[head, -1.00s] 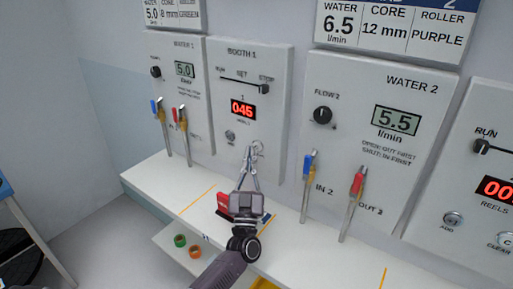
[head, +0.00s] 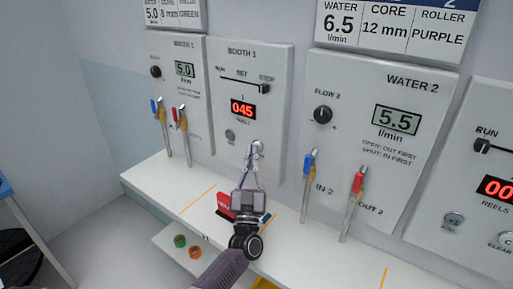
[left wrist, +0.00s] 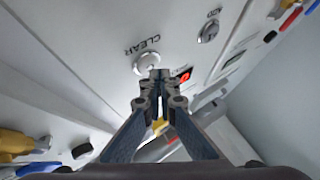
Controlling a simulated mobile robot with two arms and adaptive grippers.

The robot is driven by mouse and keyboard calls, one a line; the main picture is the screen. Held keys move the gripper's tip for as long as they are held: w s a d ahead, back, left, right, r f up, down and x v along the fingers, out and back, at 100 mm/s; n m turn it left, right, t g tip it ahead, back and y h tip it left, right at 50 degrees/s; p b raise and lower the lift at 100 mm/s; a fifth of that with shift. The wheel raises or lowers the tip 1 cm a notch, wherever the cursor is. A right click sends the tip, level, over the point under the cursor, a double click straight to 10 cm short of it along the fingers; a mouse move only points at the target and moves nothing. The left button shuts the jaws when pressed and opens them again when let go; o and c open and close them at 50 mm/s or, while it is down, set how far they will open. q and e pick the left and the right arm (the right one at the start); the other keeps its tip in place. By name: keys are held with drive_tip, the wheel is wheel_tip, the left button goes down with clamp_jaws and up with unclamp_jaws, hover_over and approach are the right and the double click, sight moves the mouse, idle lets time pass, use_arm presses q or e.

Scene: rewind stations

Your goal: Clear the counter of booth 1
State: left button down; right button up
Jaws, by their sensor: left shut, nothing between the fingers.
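The booth 1 panel (head: 262,75) is on the wall, and its red reel display (head: 242,109) reads 045. My left gripper (head: 256,146) is shut and empty, its fingertips up at the lower right of this panel. In the left wrist view the fingertips (left wrist: 158,74) are right by the round CLEAR button (left wrist: 147,64); I cannot tell whether they touch it. The red display also shows in the left wrist view (left wrist: 185,75), partly hidden. My right gripper is not in view.
The water 1 panel (head: 178,60) and its valves are to the left, the water 2 panel (head: 370,150) to the right. Blue valve handle (head: 309,160) and red valve handle (head: 358,183) stand near my arm. A red object (head: 224,205) lies on the shelf (head: 165,188) below.

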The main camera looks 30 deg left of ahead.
use_arm(q)
drive_tip(key=shift+w, duration=0.4)
idle(0.3)
drive_tip(key=shift+s, duration=0.15)
drive_tip(key=shift+s+p, duration=0.35)
drive_tip(key=shift+s, duration=0.35)
drive_tip(key=s+p, duration=0.2)
drive_tip(key=s, duration=0.3)
drive_tip(key=shift+a+p, duration=0.25)
drive_tip(key=shift+p, duration=0.15)
drive_tip(key=shift+f, duration=0.1)
idle(0.6)
